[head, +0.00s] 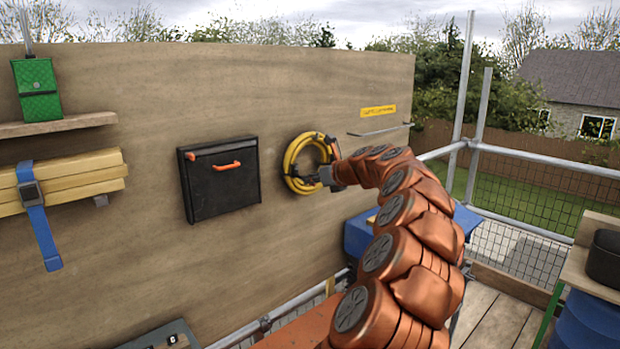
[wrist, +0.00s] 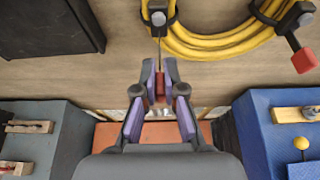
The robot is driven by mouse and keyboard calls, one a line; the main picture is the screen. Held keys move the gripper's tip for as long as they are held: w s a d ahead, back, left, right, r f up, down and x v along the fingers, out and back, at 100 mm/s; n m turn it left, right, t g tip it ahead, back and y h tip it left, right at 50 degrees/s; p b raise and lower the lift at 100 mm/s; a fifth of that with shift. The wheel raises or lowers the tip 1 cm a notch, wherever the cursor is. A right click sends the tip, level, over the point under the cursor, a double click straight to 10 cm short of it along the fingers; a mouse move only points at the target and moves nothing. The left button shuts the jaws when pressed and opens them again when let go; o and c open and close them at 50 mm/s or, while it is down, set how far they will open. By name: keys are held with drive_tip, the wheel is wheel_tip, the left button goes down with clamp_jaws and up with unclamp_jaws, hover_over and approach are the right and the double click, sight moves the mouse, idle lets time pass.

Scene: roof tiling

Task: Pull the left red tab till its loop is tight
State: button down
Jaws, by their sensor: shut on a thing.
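A coiled yellow hose (head: 290,165) hangs on the wooden wall, and its lower part shows in the wrist view (wrist: 215,45). A dark loop with a round grey clasp (wrist: 158,18) goes around the hose at top centre. A thin cord runs down from this clasp to the left red tab (wrist: 160,84). My gripper (wrist: 160,90) is shut on that tab, below the hose, with the cord looking straight. In the head view my gripper (head: 325,177) is at the coil's lower right and hides part of it. The right red tab (wrist: 304,60) hangs free from a second loop.
A black box (head: 222,178) with an orange handle is on the wall left of the coil. A thin rail (head: 380,130) is right of the coil.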

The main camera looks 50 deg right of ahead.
drive_tip(key=shift+s, duration=0.4)
drive_tip(key=c, duration=0.7)
unclamp_jaws()
drive_tip(key=s, duration=0.4)
drive_tip(key=s+p, duration=0.1)
drive_tip(key=s, duration=0.1)
drive_tip(key=shift+a, duration=0.4)
idle(0.6)
